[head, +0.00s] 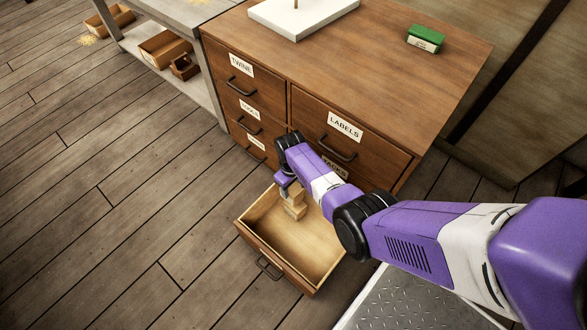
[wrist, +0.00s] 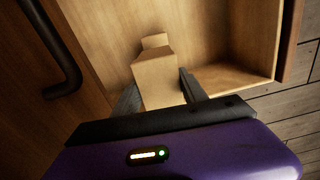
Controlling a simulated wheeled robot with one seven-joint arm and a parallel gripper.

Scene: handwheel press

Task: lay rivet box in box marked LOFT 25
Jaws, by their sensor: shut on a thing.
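My gripper (wrist: 161,92) is shut on a pale tan block-shaped thing (wrist: 160,76), with one dark finger on each side. A smaller tan part (wrist: 155,41) shows just beyond it; I cannot tell if it is the same piece. In the head view the tan shape (head: 294,207) is at the open bottom drawer (head: 258,247), and my arm partly hides it. I cannot tell if it touches the drawer floor. No marking on it shows, so I cannot confirm it is the rivet box. No LOFT 25 mark is readable.
The wooden cabinet (head: 222,52) has shut drawers labelled TWINE and LABELS, among others. A green box (head: 425,39) and a white board (head: 300,12) are on top. Open boxes (head: 162,48) sit on a low shelf at upper left. The left floor is clear.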

